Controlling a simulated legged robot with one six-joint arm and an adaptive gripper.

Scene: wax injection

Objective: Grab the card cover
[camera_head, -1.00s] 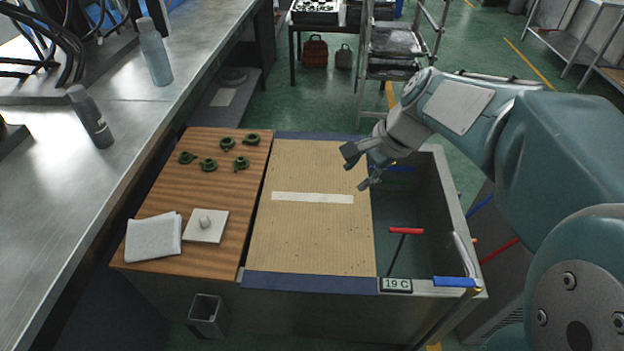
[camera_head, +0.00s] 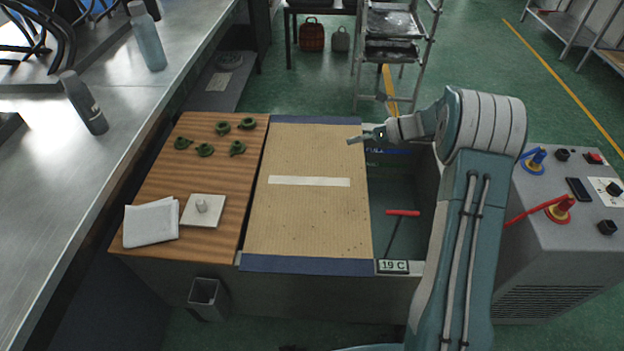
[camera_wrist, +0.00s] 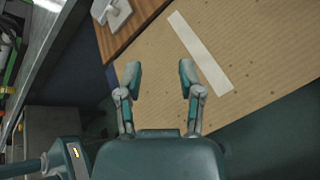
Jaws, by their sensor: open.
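The card cover (camera_head: 308,222) is a tan cardboard sheet with a white strip (camera_head: 309,181) across its middle and blue bands at its far and near ends. It lies flat over the middle of the tank, between the wooden board and the open tank section. My gripper (camera_head: 360,140) is at the cover's far right edge in the head view, with its fingers pointing left. In the wrist view my gripper (camera_wrist: 160,78) is open and empty, its two fingers apart in front of the card cover (camera_wrist: 255,45). I cannot tell whether the fingers touch it.
The wooden board (camera_head: 170,190) at left holds several green pieces (camera_head: 204,150), a white block (camera_head: 203,212) and a folded cloth (camera_head: 151,222). The open tank section (camera_head: 395,190) holds a red-handled tool (camera_head: 403,213). A control box (camera_head: 570,240) stands at right.

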